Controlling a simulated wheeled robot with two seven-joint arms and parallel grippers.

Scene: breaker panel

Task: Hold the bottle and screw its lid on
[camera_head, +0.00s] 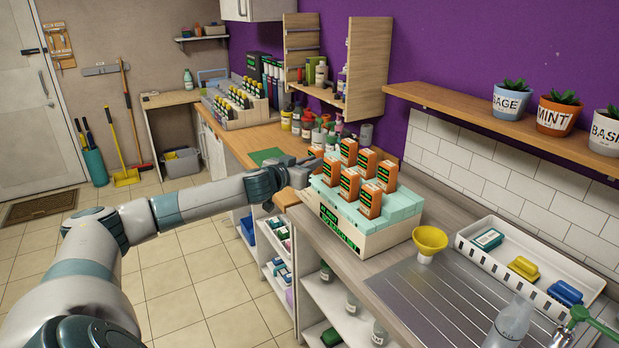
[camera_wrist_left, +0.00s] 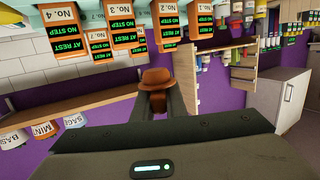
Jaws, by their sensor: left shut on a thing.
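My left gripper (camera_head: 290,168) reaches out over the counter, left of the orange labelled boxes. In the left wrist view, its two dark fingers (camera_wrist_left: 158,103) are shut on a small orange-brown round thing (camera_wrist_left: 156,77) that looks like a lid or cap. I cannot tell whether anything is attached to its far side. A clear bottle (camera_head: 509,322) stands at the lower right of the head view, far from my left gripper. Several small bottles (camera_head: 322,130) stand on the counter behind the gripper. My right gripper is not in view.
Orange labelled boxes (camera_head: 349,185) stand in a pale green and cream holder (camera_head: 375,240) close to the gripper. The ribbed metal drainboard (camera_head: 430,295) is largely clear.

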